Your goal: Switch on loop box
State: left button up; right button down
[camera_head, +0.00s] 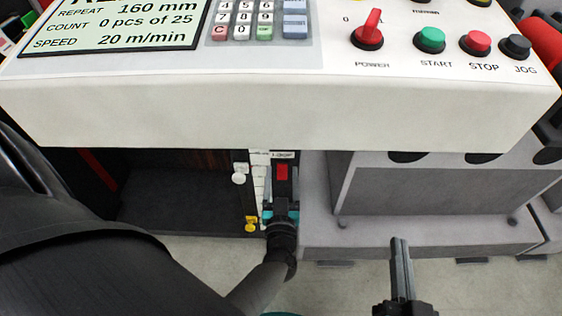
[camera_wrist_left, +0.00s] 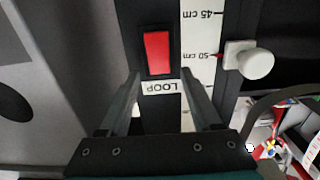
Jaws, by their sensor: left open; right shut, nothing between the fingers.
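The loop box (camera_head: 294,185) is a narrow dark box under the front of the control panel, with a LOOP label (camera_head: 283,155) above a red switch (camera_head: 282,172). In the left wrist view the red switch (camera_wrist_left: 157,52) shows whole, with the label (camera_wrist_left: 160,87) upside down below it. My left gripper (camera_head: 282,207) is just in front of and below the switch in the head view, covering the lower box. In the wrist view its open, empty fingers (camera_wrist_left: 166,88) frame the label and point towards the switch. My right gripper (camera_head: 401,258) is shut and empty, well to the right.
A white scale strip (camera_wrist_left: 198,50) with cm marks and a white knob (camera_wrist_left: 248,60) stand beside the box. A yellow knob (camera_head: 250,224) sits lower left. The control panel (camera_head: 280,105) overhangs above. A grey cabinet (camera_head: 430,190) stands to the right.

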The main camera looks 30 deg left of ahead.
pick_arm(q)
jog(key=shift+w+a, duration=0.25)
jog(key=shift+w, duration=0.15)
grip_shut()
dwell(0.4)
